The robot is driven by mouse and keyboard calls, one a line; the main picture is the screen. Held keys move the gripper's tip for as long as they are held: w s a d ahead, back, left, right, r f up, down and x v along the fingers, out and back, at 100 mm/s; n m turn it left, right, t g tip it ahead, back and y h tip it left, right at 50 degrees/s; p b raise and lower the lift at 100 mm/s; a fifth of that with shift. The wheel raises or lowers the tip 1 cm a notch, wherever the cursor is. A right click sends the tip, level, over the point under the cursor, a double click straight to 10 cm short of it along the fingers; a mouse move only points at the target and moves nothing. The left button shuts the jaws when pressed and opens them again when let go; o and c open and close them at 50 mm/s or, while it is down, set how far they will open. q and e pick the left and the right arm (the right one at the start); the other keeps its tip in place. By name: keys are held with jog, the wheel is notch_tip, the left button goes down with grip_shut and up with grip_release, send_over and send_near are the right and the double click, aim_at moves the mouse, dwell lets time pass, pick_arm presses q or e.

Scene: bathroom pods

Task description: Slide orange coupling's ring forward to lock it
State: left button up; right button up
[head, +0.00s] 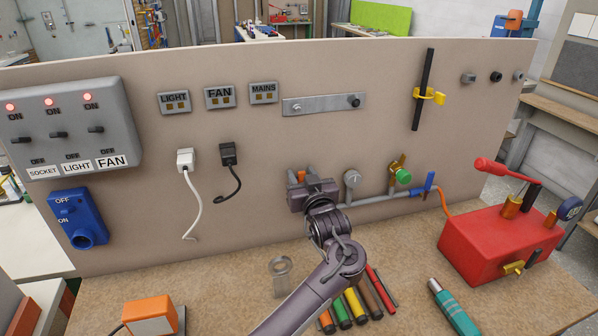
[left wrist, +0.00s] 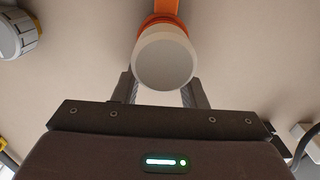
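The orange coupling (head: 301,175) is on the grey pipework at the lower middle of the board in the head view, mostly hidden by my left gripper (head: 308,187). In the left wrist view, its orange ring (left wrist: 166,22) sits behind a pale round end (left wrist: 165,62) that faces the camera. The fingers of my left gripper (left wrist: 163,88) stand apart, one on each side below the pale end. The end partly covers their tips, so I cannot tell whether they touch the coupling. My right gripper is not in view.
A red pump box (head: 497,240) stands on the bench.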

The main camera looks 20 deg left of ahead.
pick_arm(q)
jog(key=shift+s+d+r, duration=0.2)
jog(key=shift+s+d, duration=0.05)
jog(key=shift+s, duration=0.05)
jog(key=shift+c, duration=1.3)
jog(key=shift+a+f, duration=0.1)
grip_shut()
jog(key=shift+s+d+p, duration=0.45)
jog(key=shift+s, duration=0.1)
jog(key=shift+f, duration=0.15)
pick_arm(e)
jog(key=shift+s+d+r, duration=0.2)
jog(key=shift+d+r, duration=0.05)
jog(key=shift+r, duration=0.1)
pick_arm(q)
jog(key=shift+o, duration=1.3)
grip_release()
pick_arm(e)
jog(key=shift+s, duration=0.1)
